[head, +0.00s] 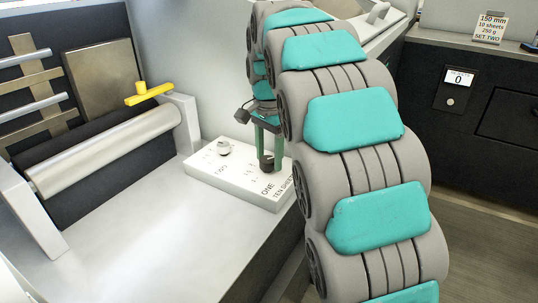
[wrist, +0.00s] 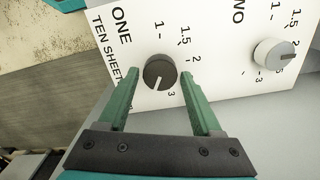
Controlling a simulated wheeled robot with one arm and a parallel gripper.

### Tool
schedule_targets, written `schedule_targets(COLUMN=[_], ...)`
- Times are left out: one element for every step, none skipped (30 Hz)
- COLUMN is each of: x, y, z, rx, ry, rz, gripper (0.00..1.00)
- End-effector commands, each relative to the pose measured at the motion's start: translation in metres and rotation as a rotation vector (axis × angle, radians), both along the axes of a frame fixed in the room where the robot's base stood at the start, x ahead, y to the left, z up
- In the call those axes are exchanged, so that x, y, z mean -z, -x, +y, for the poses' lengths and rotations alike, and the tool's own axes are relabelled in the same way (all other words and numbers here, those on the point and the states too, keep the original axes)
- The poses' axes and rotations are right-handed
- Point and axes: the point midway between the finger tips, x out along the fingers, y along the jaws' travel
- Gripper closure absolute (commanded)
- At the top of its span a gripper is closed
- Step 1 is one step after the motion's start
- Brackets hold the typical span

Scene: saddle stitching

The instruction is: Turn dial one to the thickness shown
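The white dial panel (head: 233,181) lies on the grey bench. In the wrist view, dial one (wrist: 160,72) is a dark round knob beside the words ONE and TEN SHEET. Its white pointer line points down and slightly left, near the 3 side of a scale marked 1, 1.5, 2 and 3. Dial two (wrist: 274,53) is a pale knob to the right, its line pointing right; it also shows in the head view (head: 224,148). My gripper (wrist: 162,78) is open, its green fingers on either side of dial one with small gaps. In the head view, my gripper (head: 268,155) largely hides dial one.
A card (head: 491,28) reads 150 mm, 10 sheets, 250 g, SET TWO. A small display (head: 458,79) on the dark cabinet shows 0, with a button below. A roller (head: 105,150) with a yellow handle (head: 149,94) stands at left. The bench front is clear.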

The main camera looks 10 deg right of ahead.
Motion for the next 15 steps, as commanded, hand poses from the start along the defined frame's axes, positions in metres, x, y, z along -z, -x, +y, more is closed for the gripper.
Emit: schedule_targets(x=[0.0,0.0001,0.0001,0.0001,0.0001,0.0001,0.0002,0.0002,0.0002,0.0,-0.0004,-0.0014,-0.0028,-0.0046,-0.0078], y=[0.0,0.0001,0.0001,0.0001,0.0001,0.0001,0.0,0.0001,0.0,0.0,0.0,-0.0001,-0.0003,-0.0004,-0.0009], z=[0.0,0.0,0.0,0.0,0.0,0.0,-0.0001,0.0,-0.0001,-0.0001,-0.0001,-0.0002,-0.0001,-0.0001,-0.0001], rx=[0.0,0.0,0.0,0.0,0.0,0.0,-0.001,-0.001,-0.001,-0.001,-0.001,-0.001,-0.001,-0.001,-0.001], ry=[0.0,0.0,0.0,0.0,0.0,0.0,0.0,0.0,0.0,0.0,0.0,0.0,0.0,0.001,0.0], rz=[0.0,0.0,0.0,0.0,0.0,0.0,0.001,0.001,0.001,0.001,0.001,0.0,0.0,0.0,-0.001], gripper=[0.27,0.23,0.19,0.19,0.19,0.19,0.19,0.19,0.19,0.19,0.19,0.19,0.19,0.19,0.19])
